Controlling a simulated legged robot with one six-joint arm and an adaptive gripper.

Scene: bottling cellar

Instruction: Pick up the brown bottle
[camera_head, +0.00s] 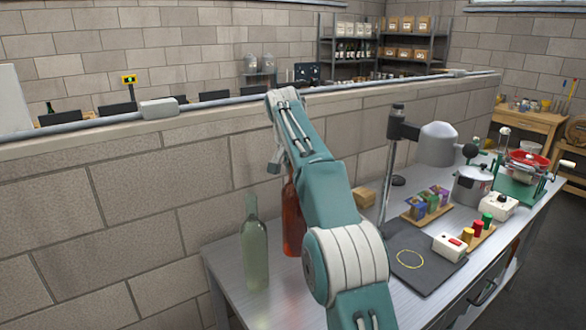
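A reddish-brown bottle (292,222) stands upright on the metal-topped table, left of the middle. My teal arm crosses in front of it and hides its right side and most of its top. A small grey part, perhaps of my gripper (275,162), shows left of my arm at about the height of the bottle's neck. My fingers are hidden behind the arm, so I cannot tell whether they touch the bottle or are open. A pale green clear bottle (255,245) stands upright to the left of the brown one.
The table (232,290) runs along a low block wall (130,200). Right of my arm are a lamp-like stand (437,143), a dark mat (425,262), small jars on a board, a switch box (450,246), a pot (470,186) and a red-and-green device (525,170). The front left tabletop is bare.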

